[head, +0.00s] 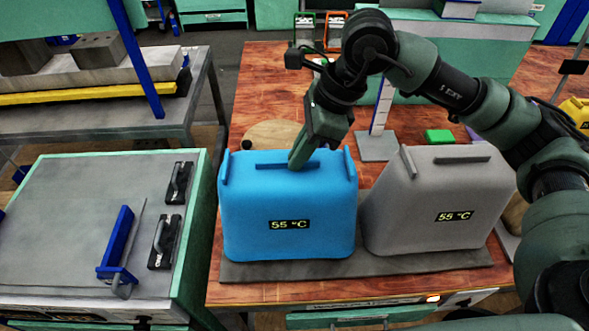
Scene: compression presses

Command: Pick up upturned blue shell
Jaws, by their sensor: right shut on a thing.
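The blue shell (286,205) is upturned on a dark mat on the wooden table, with a "55 °C" label on its front. My right gripper (298,160) points down at the top of the shell, at the right part of its raised top rib. Its jaws are shut on the shell there; the fingertips are partly hidden by the gripper body. The shell's base appears level with the mat. My left gripper is not in view.
A grey shell (437,205) with the same label stands close to the right of the blue one. The dark mat (300,272) lies under both. A green block (439,136) and a ruler stand (377,146) are behind. A green-edged cabinet (80,220) with black handles is at left.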

